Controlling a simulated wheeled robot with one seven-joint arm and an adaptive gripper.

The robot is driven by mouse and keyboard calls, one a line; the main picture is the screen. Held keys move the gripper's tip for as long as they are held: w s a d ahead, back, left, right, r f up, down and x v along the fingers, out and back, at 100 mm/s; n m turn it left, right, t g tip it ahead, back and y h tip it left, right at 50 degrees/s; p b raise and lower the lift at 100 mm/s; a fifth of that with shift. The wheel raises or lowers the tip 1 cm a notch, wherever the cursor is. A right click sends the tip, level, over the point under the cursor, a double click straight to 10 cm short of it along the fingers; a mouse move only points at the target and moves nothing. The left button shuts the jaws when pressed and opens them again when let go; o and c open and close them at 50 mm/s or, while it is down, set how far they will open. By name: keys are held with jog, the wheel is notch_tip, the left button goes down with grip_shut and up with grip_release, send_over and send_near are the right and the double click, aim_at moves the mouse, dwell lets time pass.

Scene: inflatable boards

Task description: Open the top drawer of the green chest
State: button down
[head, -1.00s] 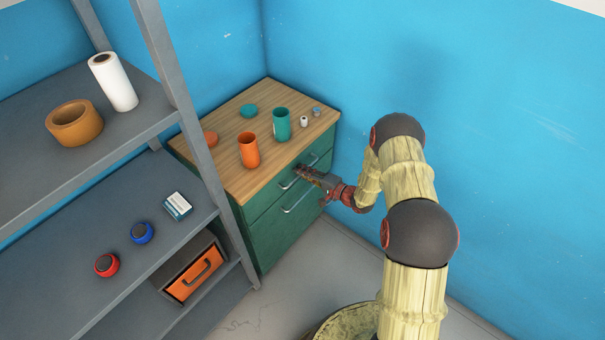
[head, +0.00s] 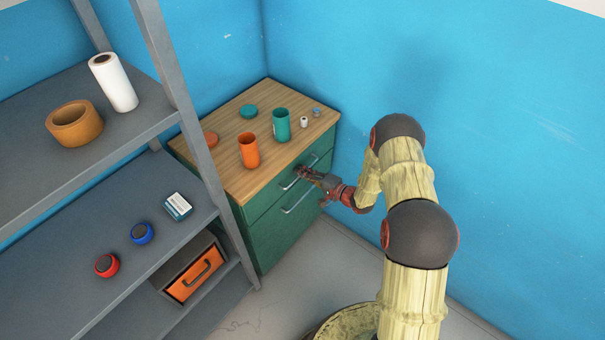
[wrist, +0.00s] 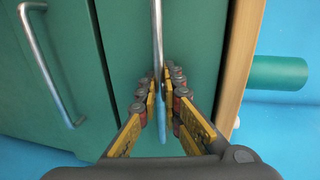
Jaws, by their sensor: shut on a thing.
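The green chest (head: 262,247) stands in the corner with a wooden top. Its top drawer (head: 262,204) looks closed, and a metal bar handle (head: 289,184) runs across its front. My gripper (head: 302,172) is at the right part of this handle. In the wrist view my gripper (wrist: 162,108) has its yellow-padded fingers on both sides of the top handle (wrist: 157,40), shut on it. The lower drawer's handle (head: 299,201) is free; it also shows at the left of the wrist view (wrist: 47,65).
On the chest top are an orange cup (head: 249,150), a teal cup (head: 281,125), lids and small items. A grey shelf (head: 185,95) with several objects stands close on the left. Blue walls are behind and right. Some floor (head: 300,265) before the chest is clear.

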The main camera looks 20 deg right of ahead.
jog(key=shift+s+d, duration=0.1)
jog(key=f+v, duration=0.2)
jog(key=v, duration=0.9)
jog(key=f+b+v, duration=0.1)
jog(key=f+v, duration=0.1)
jog(key=v, duration=0.9)
jog(key=shift+s+d+f+b, duration=0.2)
jog(key=shift+s+d+b, duration=0.15)
jog(key=shift+s, duration=0.25)
jog(key=c, duration=2.2)
grip_release()
jog(key=shift+c, duration=0.2)
jog(key=shift+d, duration=0.1)
jog(key=v, duration=1.2)
jog(key=shift+w, duration=0.1)
